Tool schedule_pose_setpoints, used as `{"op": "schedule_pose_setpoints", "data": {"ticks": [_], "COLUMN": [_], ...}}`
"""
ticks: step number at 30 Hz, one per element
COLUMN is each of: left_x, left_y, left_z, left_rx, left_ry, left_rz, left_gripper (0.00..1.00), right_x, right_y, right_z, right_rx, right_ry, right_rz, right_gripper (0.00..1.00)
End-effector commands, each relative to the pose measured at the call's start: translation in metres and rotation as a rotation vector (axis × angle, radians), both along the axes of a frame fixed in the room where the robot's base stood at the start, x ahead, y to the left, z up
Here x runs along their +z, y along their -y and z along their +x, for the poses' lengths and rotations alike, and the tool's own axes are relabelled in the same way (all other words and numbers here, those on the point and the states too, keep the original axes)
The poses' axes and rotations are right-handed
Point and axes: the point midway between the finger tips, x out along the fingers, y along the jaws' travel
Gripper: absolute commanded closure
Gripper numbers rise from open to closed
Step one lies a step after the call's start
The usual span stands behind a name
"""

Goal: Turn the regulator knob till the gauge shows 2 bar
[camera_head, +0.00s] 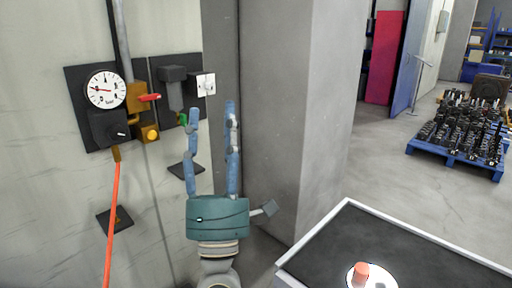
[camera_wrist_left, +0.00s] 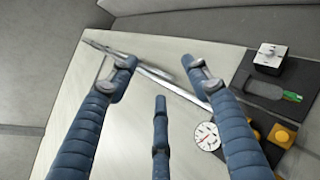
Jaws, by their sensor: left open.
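The round white gauge (camera_head: 105,89) is on a dark wall plate at the left of the head view; its needle points left, too small to read exactly. The black regulator knob (camera_head: 109,128) is just below it, with a small white mark on its face. My left gripper (camera_head: 212,110) is open and empty, fingers pointing up, to the right of the gauge and knob and apart from them. In the left wrist view the gripper (camera_wrist_left: 157,72) has its fingers spread, and the gauge (camera_wrist_left: 207,136) shows beside the right finger. I cannot make out the knob there. My right gripper is out of view.
A red-handled valve (camera_head: 149,97) and a yellow knob (camera_head: 151,133) sit right of the gauge. An orange hose (camera_head: 112,220) hangs below the regulator. A grey pillar (camera_head: 275,110) stands close right of my gripper. A dark-topped table (camera_head: 400,250) is at lower right.

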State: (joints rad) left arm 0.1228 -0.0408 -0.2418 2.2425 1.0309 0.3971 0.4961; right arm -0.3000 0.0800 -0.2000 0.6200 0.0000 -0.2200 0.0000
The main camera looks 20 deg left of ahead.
Motion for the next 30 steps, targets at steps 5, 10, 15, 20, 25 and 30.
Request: {"op": "schedule_pose_setpoints", "data": {"ticks": [5, 10, 15, 20, 25, 30], "left_x": [-0.018, -0.032, -0.039, -0.040, -0.040, -0.041], "left_y": [0.023, 0.038, 0.046, 0.047, 0.047, 0.048], "left_z": [0.011, 0.018, 0.021, 0.022, 0.022, 0.022], "left_rx": [0.009, 0.014, 0.016, 0.017, 0.016, 0.015], "left_ry": [-0.073, -0.121, -0.144, -0.148, -0.148, -0.151], "left_rz": [0.132, 0.222, 0.265, 0.273, 0.271, 0.278], "left_gripper": [0.51, 0.51, 0.51, 0.51, 0.51, 0.51], "right_x": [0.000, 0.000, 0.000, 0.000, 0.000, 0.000], "right_y": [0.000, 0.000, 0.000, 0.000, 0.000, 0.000], "right_z": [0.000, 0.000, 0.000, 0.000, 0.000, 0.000], "right_rx": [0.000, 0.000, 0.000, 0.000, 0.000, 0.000], "right_ry": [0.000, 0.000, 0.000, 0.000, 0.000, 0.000], "right_rz": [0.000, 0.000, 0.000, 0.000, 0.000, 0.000], "right_gripper": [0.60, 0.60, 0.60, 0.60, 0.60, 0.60]}}
